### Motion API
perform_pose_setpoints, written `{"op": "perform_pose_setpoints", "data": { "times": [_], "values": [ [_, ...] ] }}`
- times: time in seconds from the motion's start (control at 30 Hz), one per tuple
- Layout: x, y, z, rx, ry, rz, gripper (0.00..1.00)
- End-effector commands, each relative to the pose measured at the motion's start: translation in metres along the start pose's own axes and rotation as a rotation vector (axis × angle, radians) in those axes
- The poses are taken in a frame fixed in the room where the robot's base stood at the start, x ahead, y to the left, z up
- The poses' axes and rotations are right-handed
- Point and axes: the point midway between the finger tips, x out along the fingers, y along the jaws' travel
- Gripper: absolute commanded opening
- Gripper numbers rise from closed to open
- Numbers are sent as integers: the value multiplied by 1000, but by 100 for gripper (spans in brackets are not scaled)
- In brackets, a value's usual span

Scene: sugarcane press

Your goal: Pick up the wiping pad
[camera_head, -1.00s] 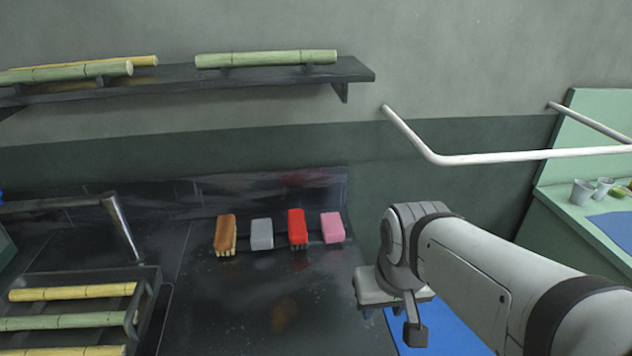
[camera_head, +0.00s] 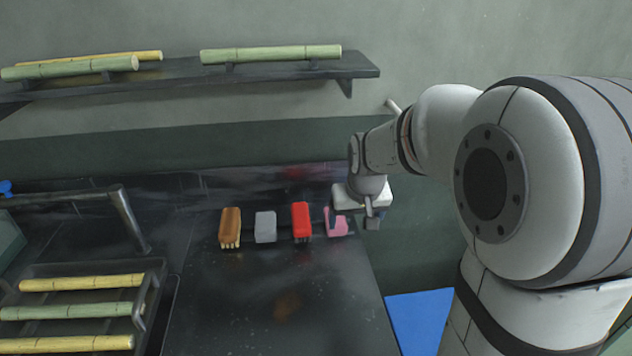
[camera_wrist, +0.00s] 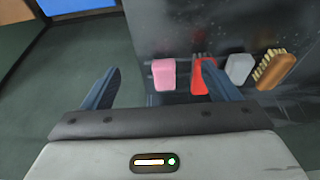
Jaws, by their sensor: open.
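A pink block (camera_head: 337,228) and a grey block (camera_head: 265,227) lie in a row on the dark counter; both look like pads, and I cannot tell for sure which is the wiping pad. My gripper (camera_head: 372,215) is at the row's right end, by the pink block, and partly covers it. In the wrist view, my gripper (camera_wrist: 162,67) has its fingers wide apart, with nothing held. The pink block (camera_wrist: 164,74) appears between the fingers, beyond them. The grey block (camera_wrist: 239,68) is right of the right finger.
A red brush (camera_head: 301,220) stands between the two blocks, and a brown bristled brush (camera_head: 230,226) is at the row's left. A rack of cane (camera_head: 150,290) is at left. A shelf (camera_head: 360,68) hangs above. The counter front is clear.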

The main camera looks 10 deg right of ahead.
Motion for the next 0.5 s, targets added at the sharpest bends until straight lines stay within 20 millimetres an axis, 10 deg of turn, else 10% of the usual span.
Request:
{"op": "perform_pose_setpoints", "data": {
  "times": [0.2,0.5],
  "values": [
    [68,0,-80,2,35,-1,82],
    [141,0,-134,3,78,-1,82]
  ]
}}
